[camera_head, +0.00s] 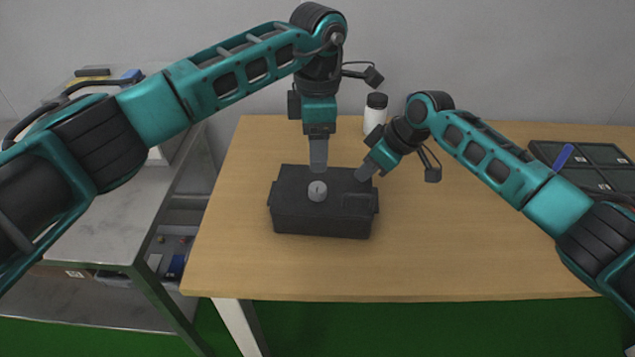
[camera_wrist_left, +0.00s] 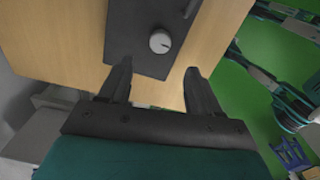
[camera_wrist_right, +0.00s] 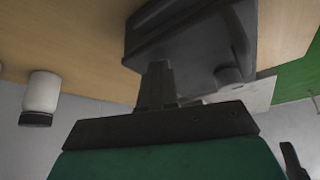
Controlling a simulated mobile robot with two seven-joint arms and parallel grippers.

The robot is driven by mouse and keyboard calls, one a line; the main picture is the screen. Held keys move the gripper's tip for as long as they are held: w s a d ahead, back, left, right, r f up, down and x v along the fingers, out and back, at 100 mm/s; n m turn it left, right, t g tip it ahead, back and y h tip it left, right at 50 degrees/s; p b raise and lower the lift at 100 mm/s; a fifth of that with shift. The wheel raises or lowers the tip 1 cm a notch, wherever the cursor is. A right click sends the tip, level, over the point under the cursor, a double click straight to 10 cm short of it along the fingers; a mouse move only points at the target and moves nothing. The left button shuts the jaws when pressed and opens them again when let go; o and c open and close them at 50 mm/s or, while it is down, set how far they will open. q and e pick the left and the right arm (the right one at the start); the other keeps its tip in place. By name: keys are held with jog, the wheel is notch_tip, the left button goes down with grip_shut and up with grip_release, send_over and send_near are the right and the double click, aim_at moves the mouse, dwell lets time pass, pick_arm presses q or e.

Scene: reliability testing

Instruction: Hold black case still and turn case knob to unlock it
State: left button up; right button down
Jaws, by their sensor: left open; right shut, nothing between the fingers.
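The black case (camera_head: 325,222) sits on the wooden table, with a round grey knob (camera_head: 317,191) on its top. The knob also shows in the left wrist view (camera_wrist_left: 160,42), where a pointer line is visible on it. My left gripper (camera_head: 318,165) points down above the back of the case, just behind the knob. Its fingers are apart and empty in the left wrist view (camera_wrist_left: 155,80). My right gripper (camera_head: 365,174) is at the back right corner of the case. Its fingers are together in the right wrist view (camera_wrist_right: 158,75), close against the case; I cannot tell whether they touch it.
A white bottle with a black cap (camera_head: 375,113) stands behind the case, near my right gripper. A dark divided tray (camera_head: 590,160) is at the right. A grey side table (camera_head: 105,205) stands at the left. The table (camera_head: 430,265) is clear in front and to the right of the case.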

aim_at(317, 187)
pick_arm(q)
notch_tip(317, 187, down, 10)
jog(key=shift+w+r, duration=0.15)
jog(key=shift+r, duration=0.05)
jog(key=c, duration=1)
jog(key=shift+c, duration=0.2)
